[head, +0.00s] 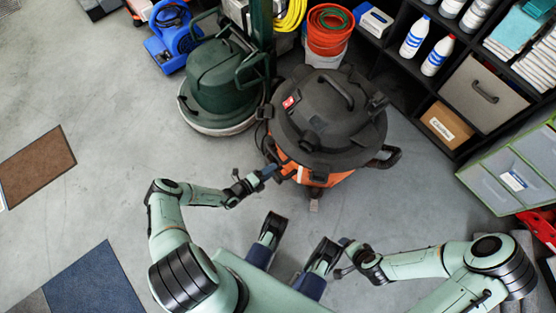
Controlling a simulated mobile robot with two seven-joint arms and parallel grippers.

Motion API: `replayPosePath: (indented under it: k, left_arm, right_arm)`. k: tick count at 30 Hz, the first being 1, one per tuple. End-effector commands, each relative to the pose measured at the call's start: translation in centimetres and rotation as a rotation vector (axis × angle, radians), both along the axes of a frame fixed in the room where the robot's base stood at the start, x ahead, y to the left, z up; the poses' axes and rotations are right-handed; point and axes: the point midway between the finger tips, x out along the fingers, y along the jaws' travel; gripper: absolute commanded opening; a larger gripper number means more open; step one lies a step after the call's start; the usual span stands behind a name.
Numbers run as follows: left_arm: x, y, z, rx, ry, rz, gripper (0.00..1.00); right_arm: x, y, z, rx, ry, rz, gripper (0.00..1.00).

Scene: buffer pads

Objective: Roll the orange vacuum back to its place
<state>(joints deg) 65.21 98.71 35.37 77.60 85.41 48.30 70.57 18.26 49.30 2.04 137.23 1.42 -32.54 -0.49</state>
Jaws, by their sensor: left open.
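A green floor machine (215,75) stands close at the vacuum's left, a blue blower (172,35) beyond it. Orange buckets (328,28) are behind. Black shelves (425,95) and grey-green drawers (515,170) bound the right. Brown (37,165) and blue (93,283) mats lie left; floor between is clear.

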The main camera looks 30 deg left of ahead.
Motion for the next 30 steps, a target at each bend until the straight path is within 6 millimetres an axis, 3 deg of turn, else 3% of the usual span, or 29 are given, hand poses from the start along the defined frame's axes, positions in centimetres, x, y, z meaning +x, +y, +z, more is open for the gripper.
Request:
replayPosePath:
  k: [7, 19, 23, 24, 30]
  left_arm:
    - [3.0, -1.3, -0.8, 0.0, 0.0, -0.001, 0.48]
    - [3.7, -1.6, -0.8, 0.0, 0.001, -0.001, 0.48]
    - [3.6, -1.6, -0.8, 0.0, 0.001, -0.001, 0.06]
    - [3.6, -1.6, -0.8, 0.0, 0.001, -0.001, 0.0]
    - [3.7, -1.6, -0.8, 0.001, 0.0, -0.001, 0.0]
  right_arm:
    - [1.1, -0.6, -0.9, -0.015, -0.029, -0.013, 0.72]
    - [1.4, -0.8, -1.0, -0.018, -0.037, -0.016, 0.72]
    - [1.4, -0.8, -1.0, -0.018, -0.037, -0.016, 0.72]
    - [1.4, -0.8, -1.0, -0.019, -0.037, -0.015, 0.72]
    - [1.4, -0.8, -1.0, -0.019, -0.038, -0.015, 0.72]
